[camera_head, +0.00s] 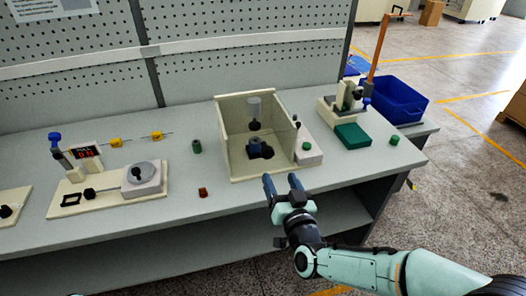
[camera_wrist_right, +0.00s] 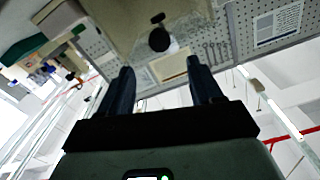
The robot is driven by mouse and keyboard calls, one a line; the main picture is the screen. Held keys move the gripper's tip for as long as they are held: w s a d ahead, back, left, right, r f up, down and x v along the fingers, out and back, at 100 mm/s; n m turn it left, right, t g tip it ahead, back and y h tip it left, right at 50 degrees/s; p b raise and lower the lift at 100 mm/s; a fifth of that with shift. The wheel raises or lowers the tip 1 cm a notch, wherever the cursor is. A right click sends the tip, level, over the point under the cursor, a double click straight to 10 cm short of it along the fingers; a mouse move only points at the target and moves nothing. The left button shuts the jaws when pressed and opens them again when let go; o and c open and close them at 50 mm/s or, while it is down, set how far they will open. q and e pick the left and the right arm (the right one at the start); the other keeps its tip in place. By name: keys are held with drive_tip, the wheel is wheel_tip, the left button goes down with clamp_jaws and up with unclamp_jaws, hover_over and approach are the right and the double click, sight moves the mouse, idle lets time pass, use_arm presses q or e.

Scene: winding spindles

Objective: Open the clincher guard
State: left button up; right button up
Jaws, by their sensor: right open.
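The clincher is a cream box-like housing (camera_head: 222,150) in the middle of the bench, with a grey cylinder (camera_head: 254,105) above a dark blue fixture (camera_head: 256,143) inside. Its inside shows through the front; I cannot tell whether a clear guard panel covers it. A dark round knob (camera_wrist_right: 159,40) shows ahead of my fingers in the right wrist view. My right gripper (camera_head: 282,182) is open and empty, just in front of the housing's lower front edge, apart from it. The right wrist view shows its two dark fingers (camera_wrist_right: 160,72) spread with nothing between them. My left gripper is out of view.
A green cylinder (camera_head: 196,146) and a red-brown piece (camera_head: 203,192) lie left of the housing. A station with a round disc (camera_head: 142,174) is further left. A station with a green block (camera_head: 352,136) and a blue bin (camera_head: 398,101) are right. The front bench strip is mostly clear.

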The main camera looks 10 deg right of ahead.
sight(269, 155)
drive_tip(key=w, duration=1.2)
drive_tip(key=shift+w+a+f+p, duration=0.1)
drive_tip(key=shift+a+p, duration=0.1)
drive_tip(key=shift+p, duration=0.1)
clamp_jaws()
